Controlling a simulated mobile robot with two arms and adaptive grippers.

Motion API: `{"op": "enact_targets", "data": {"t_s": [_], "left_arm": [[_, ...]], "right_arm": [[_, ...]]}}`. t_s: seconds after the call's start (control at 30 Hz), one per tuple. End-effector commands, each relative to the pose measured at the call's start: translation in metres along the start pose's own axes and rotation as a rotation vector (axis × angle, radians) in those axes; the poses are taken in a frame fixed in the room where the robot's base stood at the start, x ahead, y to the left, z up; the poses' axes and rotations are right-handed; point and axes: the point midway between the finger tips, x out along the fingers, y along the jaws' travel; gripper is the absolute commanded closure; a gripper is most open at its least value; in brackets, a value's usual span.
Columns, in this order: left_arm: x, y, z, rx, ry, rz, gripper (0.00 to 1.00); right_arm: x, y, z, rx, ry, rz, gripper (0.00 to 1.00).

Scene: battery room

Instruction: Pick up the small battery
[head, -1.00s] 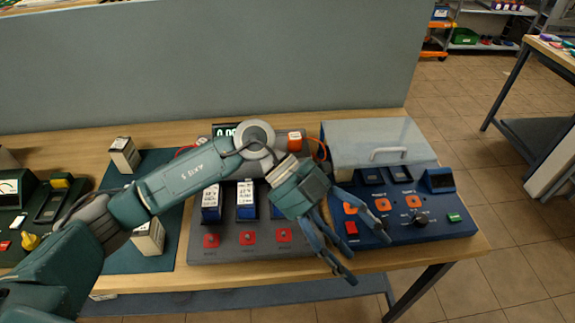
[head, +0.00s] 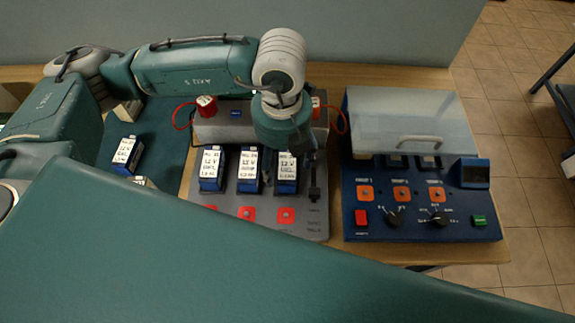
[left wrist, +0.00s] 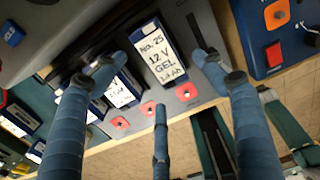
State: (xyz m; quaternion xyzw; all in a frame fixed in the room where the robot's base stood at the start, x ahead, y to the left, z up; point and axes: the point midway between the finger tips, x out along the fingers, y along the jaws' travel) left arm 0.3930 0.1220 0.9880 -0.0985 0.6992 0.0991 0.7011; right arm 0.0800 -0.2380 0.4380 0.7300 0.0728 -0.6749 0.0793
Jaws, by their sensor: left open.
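Three blue batteries with white labels stand in a row in the grey tester: a left one (head: 212,170), a middle one (head: 249,172) and a right one (head: 286,174). My left gripper (left wrist: 158,75) is open and points down over the right battery. In the left wrist view this battery (left wrist: 160,52), labelled No. 25, 12 V GEL, lies between the spread fingers, with no clear grip on it. The middle battery (left wrist: 122,90) is partly behind the left finger. In the head view the gripper partly hides the right battery's top. My right gripper is not in view.
The grey tester (head: 262,228) has red buttons in front. A blue console (head: 420,230) with a clear lid (head: 405,115) stands close on the right. More batteries, one plainly blue (head: 127,152), stand on the green mat (head: 165,160) at left. A large teal part of mine covers the foreground.

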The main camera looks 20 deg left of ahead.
Motion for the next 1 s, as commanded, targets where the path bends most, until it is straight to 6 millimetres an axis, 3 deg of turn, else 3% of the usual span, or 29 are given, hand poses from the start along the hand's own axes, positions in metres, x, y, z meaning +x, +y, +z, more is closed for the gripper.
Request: {"op": "enact_targets", "data": {"t_s": [0.17, 0.3, 0.43, 0.7, 0.77, 1.0], "left_arm": [[0.012, 0.002, 0.003, -0.002, 0.003, 0.003, 0.29], [0.032, 0.004, 0.010, -0.002, 0.004, 0.003, 0.29], [0.050, 0.003, 0.009, -0.001, 0.003, 0.001, 0.29], [0.056, 0.002, 0.010, 0.000, 0.001, -0.002, 0.29], [0.056, 0.002, 0.010, 0.000, 0.001, -0.002, 0.37], [0.056, 0.002, 0.010, 0.000, 0.001, -0.002, 0.85]], "right_arm": [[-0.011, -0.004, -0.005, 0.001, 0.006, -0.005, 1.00], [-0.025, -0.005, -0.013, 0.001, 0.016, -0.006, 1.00], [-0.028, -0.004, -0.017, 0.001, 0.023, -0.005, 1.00], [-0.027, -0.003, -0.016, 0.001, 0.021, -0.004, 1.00], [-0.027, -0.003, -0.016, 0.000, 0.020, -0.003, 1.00], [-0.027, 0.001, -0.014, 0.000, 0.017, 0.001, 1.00]]}}
